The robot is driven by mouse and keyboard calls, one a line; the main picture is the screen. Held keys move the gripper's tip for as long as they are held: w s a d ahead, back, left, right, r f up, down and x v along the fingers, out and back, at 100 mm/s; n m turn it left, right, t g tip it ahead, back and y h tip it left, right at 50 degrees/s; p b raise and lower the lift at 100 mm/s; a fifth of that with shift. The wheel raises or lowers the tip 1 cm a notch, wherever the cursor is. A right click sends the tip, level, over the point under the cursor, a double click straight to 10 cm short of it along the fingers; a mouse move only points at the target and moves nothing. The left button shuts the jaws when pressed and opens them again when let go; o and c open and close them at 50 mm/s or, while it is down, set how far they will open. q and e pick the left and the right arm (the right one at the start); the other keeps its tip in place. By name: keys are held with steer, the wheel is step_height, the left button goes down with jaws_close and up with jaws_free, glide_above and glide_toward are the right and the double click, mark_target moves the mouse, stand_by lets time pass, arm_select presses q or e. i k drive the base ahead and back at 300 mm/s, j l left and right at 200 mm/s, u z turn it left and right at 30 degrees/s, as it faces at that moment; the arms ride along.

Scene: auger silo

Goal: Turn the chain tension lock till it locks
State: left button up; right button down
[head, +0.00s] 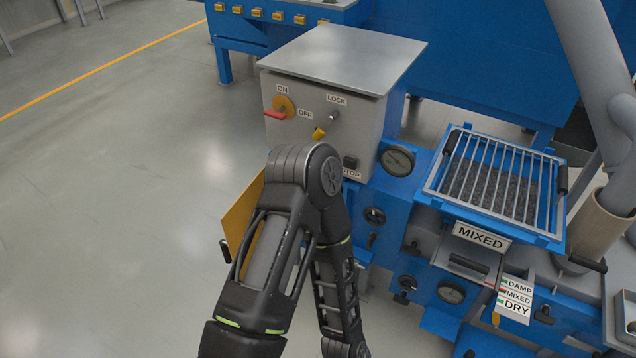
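A small lever with a yellow tip (319,133) is on the front of the grey control box (338,118), under a LOCK label (337,99). No label in view reads chain tension, so I cannot tell whether this lever is the chain tension lock. One of my black arms rises from the bottom, bends in front of the box's lower part and runs back down. It hides part of the blue machine and of an orange-yellow panel (238,222) with a black knob (225,250) at its left edge. Neither of my grippers shows.
A red-handled switch (276,114) sits by the ON and OFF labels. The blue machine has dials (398,159), a grated hopper (489,178) and a MIXED sign (481,237). A grey pipe (589,60) stands at right. The floor (110,190) at left is clear.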

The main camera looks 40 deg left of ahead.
mark_target(372, 237)
steer(key=u, duration=1.1)
